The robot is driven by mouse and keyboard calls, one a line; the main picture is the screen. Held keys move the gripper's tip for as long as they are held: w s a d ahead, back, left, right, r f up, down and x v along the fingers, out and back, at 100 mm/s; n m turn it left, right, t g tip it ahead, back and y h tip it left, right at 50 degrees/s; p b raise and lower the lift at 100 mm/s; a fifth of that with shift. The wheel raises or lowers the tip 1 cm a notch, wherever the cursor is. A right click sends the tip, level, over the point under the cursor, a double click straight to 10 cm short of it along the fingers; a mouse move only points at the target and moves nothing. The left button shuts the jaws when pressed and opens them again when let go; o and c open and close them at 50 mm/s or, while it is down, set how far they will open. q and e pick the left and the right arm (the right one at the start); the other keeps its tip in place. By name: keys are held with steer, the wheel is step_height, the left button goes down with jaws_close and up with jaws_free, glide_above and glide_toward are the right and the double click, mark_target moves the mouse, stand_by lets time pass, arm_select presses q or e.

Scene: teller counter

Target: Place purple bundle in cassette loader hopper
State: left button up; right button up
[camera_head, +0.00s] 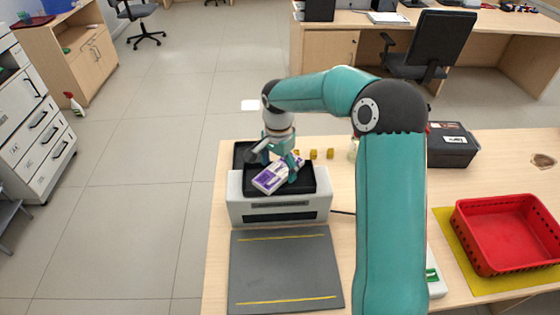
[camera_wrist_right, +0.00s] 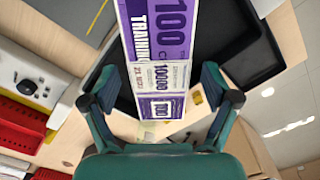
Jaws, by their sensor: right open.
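The purple bundle (camera_head: 268,182), white with purple printing, lies at a slant over the black hopper (camera_head: 307,182) on top of the grey cassette loader (camera_head: 238,212). In the right wrist view the bundle (camera_wrist_right: 166,45) runs from the top edge down to between the fingers, with the dark hopper (camera_wrist_right: 215,35) behind it. My right gripper (camera_head: 275,162) is just above the bundle, its fingers apart on either side. In the wrist view both fingers of the gripper (camera_wrist_right: 160,88) show a gap to the bundle. Whether the bundle rests flat is hard to tell. My left gripper is out of view.
A dark grey mat (camera_head: 285,270) with yellow lines lies in front of the loader. Several small yellow blocks (camera_head: 314,154) stand behind it. A red tray (camera_head: 510,240) on a yellow mat and a black box (camera_head: 452,150) are to the right.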

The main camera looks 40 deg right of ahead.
mark_target(278, 170)
step_height(278, 170, up, 12)
steer(key=shift+r, duration=0.15)
stand_by(0.3)
stand_by(0.4)
